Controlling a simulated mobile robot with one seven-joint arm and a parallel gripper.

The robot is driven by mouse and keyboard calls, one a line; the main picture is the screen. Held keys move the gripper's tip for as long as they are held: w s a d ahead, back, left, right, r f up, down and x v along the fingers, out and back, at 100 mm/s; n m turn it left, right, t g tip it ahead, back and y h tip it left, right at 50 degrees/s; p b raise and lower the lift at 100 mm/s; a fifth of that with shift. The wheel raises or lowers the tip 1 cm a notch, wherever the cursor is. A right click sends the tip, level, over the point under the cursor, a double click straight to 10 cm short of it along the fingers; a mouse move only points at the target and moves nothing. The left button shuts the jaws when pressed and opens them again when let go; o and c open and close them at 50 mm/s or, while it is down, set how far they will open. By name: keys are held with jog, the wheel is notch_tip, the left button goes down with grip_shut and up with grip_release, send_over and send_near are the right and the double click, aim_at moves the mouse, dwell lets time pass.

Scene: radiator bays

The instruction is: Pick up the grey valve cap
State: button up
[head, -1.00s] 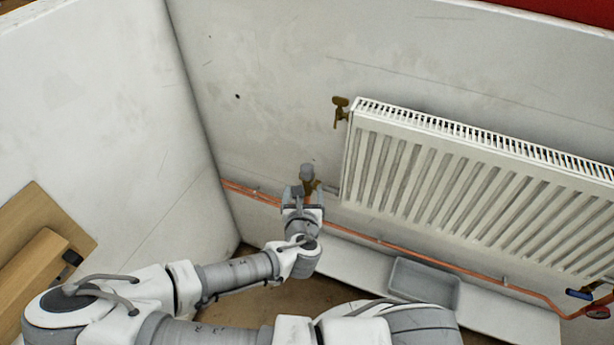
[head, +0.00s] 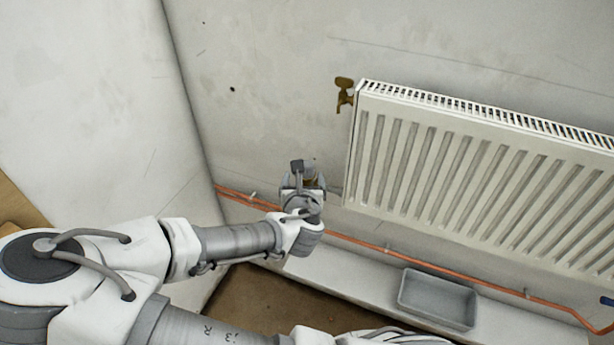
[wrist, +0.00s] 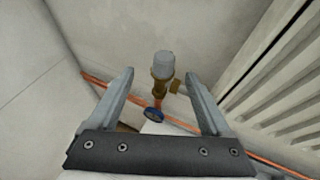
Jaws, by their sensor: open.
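The grey valve cap (wrist: 163,65) sits on top of a brass valve body (wrist: 162,90) in the wrist view, upright near the wall corner. My gripper (wrist: 160,76) is open and empty, with one finger on each side of the valve in the picture. The cap shows ahead between the fingertips, and I see no contact; the depth between them is hard to judge. In the head view my gripper (head: 303,182) is in front of the valve at the radiator's lower left, and it mostly hides the cap. A bit of brass shows between the fingers.
A white radiator (head: 480,180) hangs close to the right of my gripper, with a brass fitting (head: 345,92) at its top left. A copper pipe (head: 365,243) runs low along the wall. A grey tray (head: 438,298) lies below. A blue handwheel (wrist: 153,114) shows below the valve.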

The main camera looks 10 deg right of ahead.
aim_at(307, 169)
jog(key=shift+d+b+x, duration=0.2)
jog(key=shift+b+x, duration=0.4)
jog(key=shift+x, duration=1.7)
jog(key=shift+d+b+x, duration=0.2)
jog(key=shift+b+x, duration=0.4)
jog(key=shift+x, duration=1.65)
jog(key=shift+s, duration=0.1)
grip_shut()
